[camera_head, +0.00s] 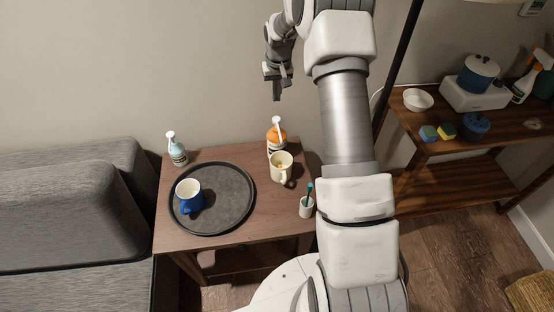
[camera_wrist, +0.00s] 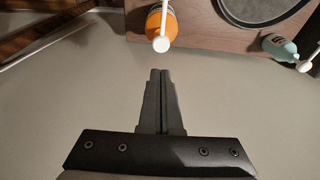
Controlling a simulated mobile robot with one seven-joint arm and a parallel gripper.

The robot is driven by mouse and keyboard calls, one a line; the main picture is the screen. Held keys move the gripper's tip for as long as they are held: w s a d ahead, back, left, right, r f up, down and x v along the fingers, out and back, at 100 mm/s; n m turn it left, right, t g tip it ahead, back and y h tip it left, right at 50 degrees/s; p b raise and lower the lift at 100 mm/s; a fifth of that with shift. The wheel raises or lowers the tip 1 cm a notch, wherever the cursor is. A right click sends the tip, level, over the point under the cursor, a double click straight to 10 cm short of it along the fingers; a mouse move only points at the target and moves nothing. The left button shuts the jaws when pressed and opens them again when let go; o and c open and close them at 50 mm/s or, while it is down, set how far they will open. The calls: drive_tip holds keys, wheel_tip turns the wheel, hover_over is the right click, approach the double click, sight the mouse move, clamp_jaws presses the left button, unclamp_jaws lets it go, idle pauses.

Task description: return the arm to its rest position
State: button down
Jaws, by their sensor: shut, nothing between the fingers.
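My gripper (camera_head: 277,96) is raised in front of the wall, above and behind the small wooden table (camera_head: 230,241). It also shows in the wrist view (camera_wrist: 160,72), with its two dark fingers together and nothing between them. My arm is bent, with its upper part standing tall on the right of the table. The gripper touches nothing. In the wrist view an orange pump bottle (camera_wrist: 153,24) lies just beyond the fingertips in the picture, apart from them.
On the table stand a black round tray (camera_head: 236,213) with a blue mug (camera_head: 187,197), a cream mug (camera_head: 281,168), a pale blue pump bottle (camera_head: 177,153) and a cup with a toothbrush (camera_head: 306,208). A grey sofa (camera_head: 70,210) is left. A wooden shelf (camera_head: 450,148) with several items is right.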

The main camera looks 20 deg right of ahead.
drive_tip(key=s+a+r+t+p, duration=0.1)
drive_tip(key=s+a+r, duration=0.2)
drive_tip(key=s+r, duration=0.35)
drive_tip(key=s+a+r+n+p, duration=0.1)
drive_tip(key=s+a+r, duration=0.15)
drive_tip(key=r, duration=0.65)
drive_tip(key=s+a+r+t+p, duration=0.1)
drive_tip(key=s+a+r, duration=0.1)
drive_tip(key=s+r, duration=0.5)
drive_tip(key=s+a+r+p, duration=0.1)
drive_tip(key=s+a+r, duration=0.1)
drive_tip(key=s, duration=0.9)
drive_tip(key=s+a+r+n+t+p, duration=0.1)
drive_tip(key=s+a+r, duration=0.2)
drive_tip(key=s, duration=0.8)
drive_tip(key=shift+r, duration=0.55)
